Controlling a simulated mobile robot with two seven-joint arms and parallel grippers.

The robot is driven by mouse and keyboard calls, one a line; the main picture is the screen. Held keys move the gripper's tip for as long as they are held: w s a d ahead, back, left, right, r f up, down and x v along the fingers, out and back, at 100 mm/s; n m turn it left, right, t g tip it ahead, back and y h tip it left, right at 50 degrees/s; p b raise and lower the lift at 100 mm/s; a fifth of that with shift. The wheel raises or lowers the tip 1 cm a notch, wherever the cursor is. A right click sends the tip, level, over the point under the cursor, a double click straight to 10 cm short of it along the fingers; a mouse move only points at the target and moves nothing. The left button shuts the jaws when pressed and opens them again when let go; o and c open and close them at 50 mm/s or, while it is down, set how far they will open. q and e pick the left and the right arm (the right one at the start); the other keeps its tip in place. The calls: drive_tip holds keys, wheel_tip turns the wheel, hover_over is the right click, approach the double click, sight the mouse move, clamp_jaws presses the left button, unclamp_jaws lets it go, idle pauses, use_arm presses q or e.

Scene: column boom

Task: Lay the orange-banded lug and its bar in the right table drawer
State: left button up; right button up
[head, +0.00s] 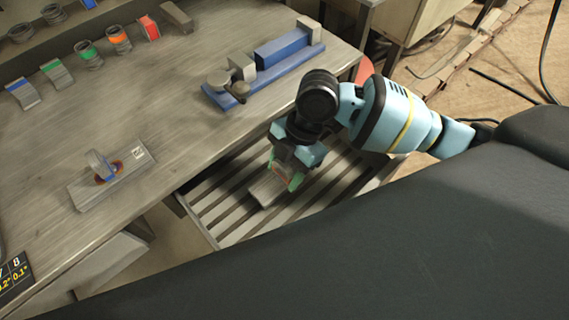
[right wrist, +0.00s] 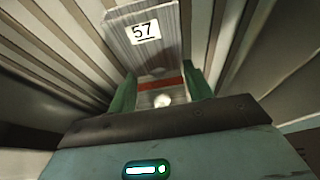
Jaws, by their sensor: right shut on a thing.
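My right gripper (head: 286,174) is over the open right table drawer (head: 225,212), its fingers pointing down. Its green fingers, also in the right wrist view (right wrist: 161,92), are shut on the lug, which they mostly hide. A red-orange band (right wrist: 160,84) shows between them. The lug's flat grey bar (head: 266,190) lies below the fingers, over the drawer's slats. In the right wrist view the bar (right wrist: 146,58) carries a white label reading 57. I cannot tell whether the bar touches the slats. My left gripper is out of view.
Another grey bar (head: 80,198) with a bluish lug lies on the table (head: 190,110). A blue fixture (head: 270,70) stands near the table's right side, behind the drawer. Several colour-banded pieces line the back left. Slats to the left of the held bar are bare.

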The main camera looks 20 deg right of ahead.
drive_tip(key=shift+f, duration=0.75)
drive_tip(key=o, duration=1.4)
drive_tip(key=shift+f, duration=0.1)
drive_tip(key=shift+v, duration=3.95)
